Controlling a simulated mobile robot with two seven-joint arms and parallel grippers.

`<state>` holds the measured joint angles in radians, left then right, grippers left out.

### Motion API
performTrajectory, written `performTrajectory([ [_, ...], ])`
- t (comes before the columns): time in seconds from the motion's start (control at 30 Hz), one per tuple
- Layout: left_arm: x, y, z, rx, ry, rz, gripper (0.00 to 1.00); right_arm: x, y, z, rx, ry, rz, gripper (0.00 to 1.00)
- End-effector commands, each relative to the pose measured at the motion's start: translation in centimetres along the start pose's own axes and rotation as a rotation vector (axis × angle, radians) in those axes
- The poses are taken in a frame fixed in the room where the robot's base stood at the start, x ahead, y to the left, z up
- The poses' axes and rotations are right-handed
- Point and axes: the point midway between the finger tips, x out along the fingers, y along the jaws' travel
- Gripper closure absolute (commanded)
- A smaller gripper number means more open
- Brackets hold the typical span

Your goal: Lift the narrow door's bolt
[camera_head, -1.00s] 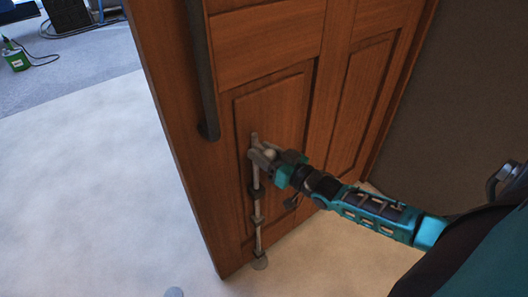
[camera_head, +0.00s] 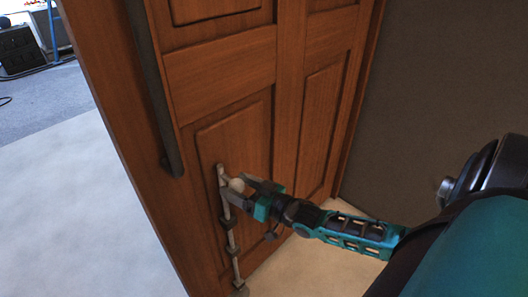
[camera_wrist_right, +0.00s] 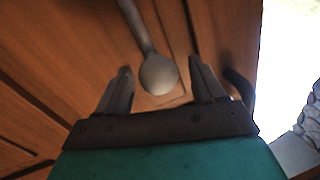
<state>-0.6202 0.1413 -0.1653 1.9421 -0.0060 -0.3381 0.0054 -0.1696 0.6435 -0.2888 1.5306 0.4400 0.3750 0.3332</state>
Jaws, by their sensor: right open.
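The narrow door (camera_head: 215,75) is brown panelled wood. Its bolt (camera_head: 228,225) is a grey vertical rod low on the door face, running through brackets down toward the floor. A pale round knob (camera_head: 237,184) sticks out near the rod's top. My right gripper (camera_head: 241,191) is at the knob, with its jaws open around it. In the right wrist view the knob (camera_wrist_right: 159,74) lies between the two separate fingers of my right gripper (camera_wrist_right: 161,68), with a gap on each side. My left gripper is not in view.
A long dark pull handle (camera_head: 157,100) stands above and left of the bolt. A brown-grey wall (camera_head: 425,75) is on the right. The pale floor (camera_head: 75,215) left of the door is clear. Dark equipment (camera_head: 18,50) is on the grey carpet at the far left.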

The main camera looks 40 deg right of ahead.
Motion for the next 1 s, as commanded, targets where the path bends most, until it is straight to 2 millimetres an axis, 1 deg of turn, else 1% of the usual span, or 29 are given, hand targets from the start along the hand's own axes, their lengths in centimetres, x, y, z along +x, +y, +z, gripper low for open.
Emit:
performTrajectory([
  [0.03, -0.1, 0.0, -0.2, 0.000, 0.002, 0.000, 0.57, -1.2, 0.0, 0.0, 0.000, -0.004, 0.001, 0.31],
  [0.3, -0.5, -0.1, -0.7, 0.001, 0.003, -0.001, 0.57, -6.4, 0.0, 0.0, 0.000, -0.003, 0.000, 0.31],
  [0.4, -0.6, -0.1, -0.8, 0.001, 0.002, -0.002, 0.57, -8.0, 0.0, -0.1, -0.001, -0.002, 0.000, 0.31],
  [0.5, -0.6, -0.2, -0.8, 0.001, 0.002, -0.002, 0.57, -9.0, 0.0, -0.1, -0.001, 0.000, 0.000, 0.31],
  [0.7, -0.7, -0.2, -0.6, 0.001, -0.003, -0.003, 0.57, -10.0, 0.0, -0.1, -0.001, 0.003, -0.001, 0.31],
  [1.0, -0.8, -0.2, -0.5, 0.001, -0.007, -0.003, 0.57, -10.0, 0.0, -0.1, -0.001, 0.003, -0.001, 0.31],
])
